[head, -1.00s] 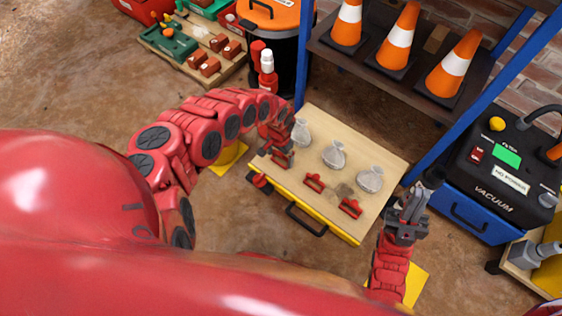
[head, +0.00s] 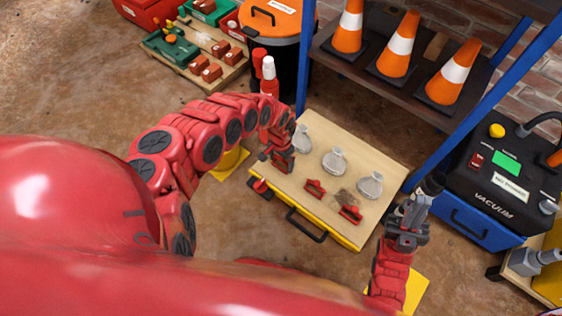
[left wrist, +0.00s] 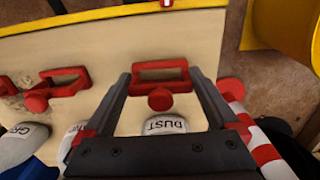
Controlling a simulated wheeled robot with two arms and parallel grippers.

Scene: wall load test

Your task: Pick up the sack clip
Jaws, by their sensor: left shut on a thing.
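The red sack clip (left wrist: 160,71) is between the two fingers of my left gripper in the left wrist view, its loop toward the table's yellow edge. My left gripper (head: 281,158) is shut on it at the left of the wooden table top (head: 338,232), by the leftmost grey sack (head: 301,140). I cannot tell whether the clip is clear of the wood. Two other red clips lie on the top, one in the middle (head: 314,189) and one at the right (head: 350,213). My right gripper (head: 424,197) is by the table's right side; its opening is unclear.
Two more grey sacks, a middle one (head: 334,161) and a right one (head: 370,185), stand behind the clips. A sack labelled DUST (left wrist: 165,126) is close below the held clip. A blue-framed shelf with cones (head: 398,52) and a vacuum (head: 500,178) stand behind and right.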

